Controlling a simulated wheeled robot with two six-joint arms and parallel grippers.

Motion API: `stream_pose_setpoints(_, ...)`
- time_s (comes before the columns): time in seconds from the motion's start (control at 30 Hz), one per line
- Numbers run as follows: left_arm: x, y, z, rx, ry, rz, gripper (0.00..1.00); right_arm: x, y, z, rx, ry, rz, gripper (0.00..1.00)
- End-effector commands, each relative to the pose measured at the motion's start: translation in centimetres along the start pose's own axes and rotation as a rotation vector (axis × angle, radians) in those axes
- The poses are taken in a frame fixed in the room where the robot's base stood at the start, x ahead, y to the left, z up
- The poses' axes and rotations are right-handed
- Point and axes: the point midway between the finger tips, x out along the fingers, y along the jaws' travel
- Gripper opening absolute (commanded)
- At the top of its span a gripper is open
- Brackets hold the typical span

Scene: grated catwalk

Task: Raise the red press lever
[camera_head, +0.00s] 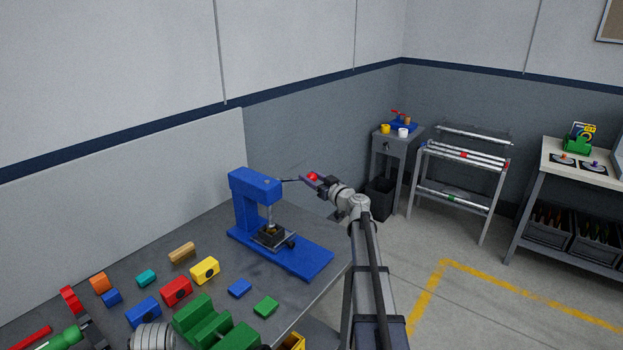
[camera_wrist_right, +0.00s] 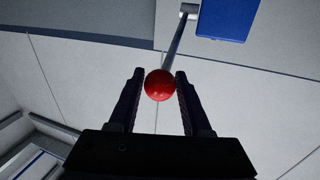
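The blue press (camera_head: 258,190) stands on the grey bench. Its lever is a thin metal rod (camera_wrist_right: 174,45) ending in a red ball knob (camera_head: 312,176). In the head view the rod runs out roughly level to the right from the press head. My right gripper (camera_head: 319,181) is at the knob. In the right wrist view the red knob (camera_wrist_right: 159,86) sits between the two dark fingers, near their tips. A narrow gap seems to show on each side of it, so the fingers look open around it. My left gripper is not in view.
Blocks, including a yellow block (camera_head: 205,270) and a red block (camera_head: 176,291), and a green holder (camera_head: 203,322) lie on the bench left of the press. A grey stand (camera_head: 391,150), a rack (camera_head: 461,170) and another table (camera_head: 585,165) stand farther right. Open floor (camera_head: 470,290) lies right of my arm.

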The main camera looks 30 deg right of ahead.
Motion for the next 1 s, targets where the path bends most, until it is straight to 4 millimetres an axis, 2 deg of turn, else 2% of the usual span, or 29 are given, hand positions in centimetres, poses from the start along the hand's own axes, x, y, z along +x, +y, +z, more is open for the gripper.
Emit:
stream_pose_setpoints(0.07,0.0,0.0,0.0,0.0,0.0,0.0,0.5,-0.01,0.01,0.0,0.0,0.0,0.0,0.38)
stream_pose_setpoints(0.4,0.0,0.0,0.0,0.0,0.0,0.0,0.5,-0.02,0.01,0.0,0.0,0.0,0.0,0.0)
stream_pose_setpoints(1.0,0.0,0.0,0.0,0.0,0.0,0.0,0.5,-0.03,0.02,0.0,0.0,0.0,0.0,0.0)
